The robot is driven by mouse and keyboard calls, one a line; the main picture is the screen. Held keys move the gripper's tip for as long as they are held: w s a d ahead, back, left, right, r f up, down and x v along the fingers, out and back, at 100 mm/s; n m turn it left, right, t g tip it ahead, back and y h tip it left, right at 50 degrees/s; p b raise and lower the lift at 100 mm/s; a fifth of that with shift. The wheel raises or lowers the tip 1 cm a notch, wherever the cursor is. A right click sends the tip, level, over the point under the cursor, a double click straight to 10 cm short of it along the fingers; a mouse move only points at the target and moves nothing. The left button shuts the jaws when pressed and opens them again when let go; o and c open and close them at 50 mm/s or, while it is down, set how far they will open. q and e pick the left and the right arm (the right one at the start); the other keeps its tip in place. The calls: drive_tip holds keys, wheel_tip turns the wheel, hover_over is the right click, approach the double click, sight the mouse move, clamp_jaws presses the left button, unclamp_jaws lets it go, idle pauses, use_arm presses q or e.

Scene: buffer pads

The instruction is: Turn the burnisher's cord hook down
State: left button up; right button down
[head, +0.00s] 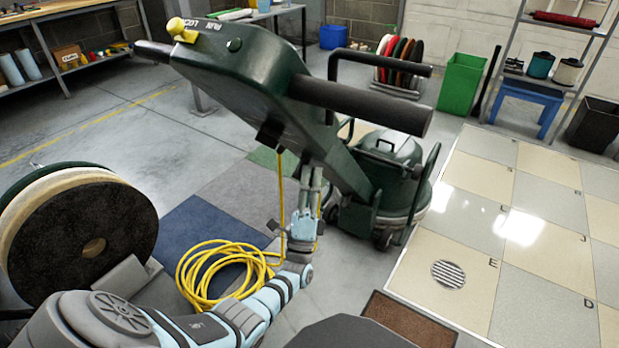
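The dark green burnisher (240,85) stands in the middle of the head view, its handle head tilted up toward me and its round base (398,180) on the floor behind. A small black part (270,134), possibly the cord hook, sits under the handle head. The yellow cord (281,200) hangs from there to a coil (205,270) on the floor. My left gripper (312,172) points up at the underside of the handle column, right of the cord. Its fingers look close together; I cannot tell whether they touch or hold anything. My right gripper is not in view.
A rack of round pads (75,225) stands at the left, near my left arm. Carpet squares (205,235) lie under the cord. A tiled floor panel (520,215) with a drain (448,274) is at the right. A brown mat (408,322) lies in front. A green bin (461,84) stands behind.

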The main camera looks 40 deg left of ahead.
use_arm(q)
drive_tip(key=v, duration=0.7)
drive_tip(key=shift+s, duration=0.2)
drive_tip(key=shift+f, duration=0.15)
